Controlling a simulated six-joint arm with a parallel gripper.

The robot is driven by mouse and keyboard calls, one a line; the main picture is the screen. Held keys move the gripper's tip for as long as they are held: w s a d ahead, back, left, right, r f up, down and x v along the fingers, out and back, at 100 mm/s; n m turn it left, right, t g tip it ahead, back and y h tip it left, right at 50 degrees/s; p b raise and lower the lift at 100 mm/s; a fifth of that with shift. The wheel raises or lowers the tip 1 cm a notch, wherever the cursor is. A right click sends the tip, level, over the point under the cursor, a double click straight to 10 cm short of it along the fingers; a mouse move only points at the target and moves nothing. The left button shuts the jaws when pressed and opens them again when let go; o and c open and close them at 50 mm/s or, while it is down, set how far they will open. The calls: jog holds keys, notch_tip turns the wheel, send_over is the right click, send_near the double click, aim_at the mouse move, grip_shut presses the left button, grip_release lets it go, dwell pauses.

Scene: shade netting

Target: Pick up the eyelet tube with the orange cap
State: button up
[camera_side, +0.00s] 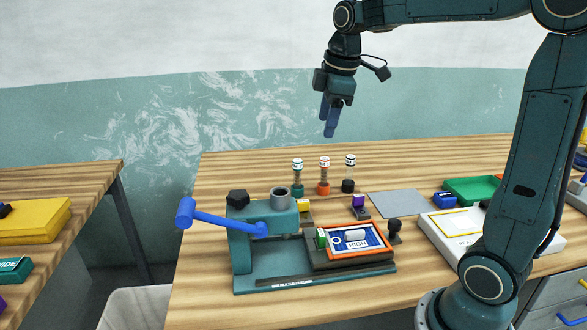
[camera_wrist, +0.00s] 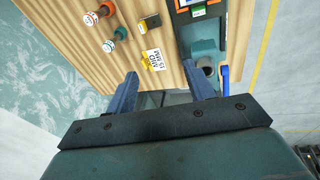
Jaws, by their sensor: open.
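The eyelet tube with the orange cap (camera_side: 323,176) stands upright on the wooden table, between a green one (camera_side: 297,178) on its left and a black one (camera_side: 349,173) on its right.
A teal press (camera_side: 258,230) with a blue handle (camera_side: 215,220) stands in front of the tubes. A yellow block (camera_side: 304,206), a purple-topped block (camera_side: 360,207) and a grey mat (camera_side: 397,204) lie nearby. A green tray (camera_side: 470,189) is at right. The table behind the tubes is clear.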

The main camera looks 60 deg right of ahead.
jog(key=w+d+f+n+g, duration=0.2)
jog(key=w+d+f+n, duration=0.25)
jog(key=w+d, duration=0.5)
jog(key=n, duration=0.4)
send_over(325, 158)
jog(key=shift+g+y, duration=0.3)
jog(key=shift+y, duration=0.1)
notch_tip(325, 158, down, 8)
jog(key=shift+a+r, duration=0.15)
jog(key=shift+r, duration=0.1)
jog(key=shift+f, duration=0.1)
jog(key=shift+f, duration=4.2)
jog(key=shift+f, duration=0.15)
jog(key=shift+f, duration=2.45)
jog(key=c, duration=1)
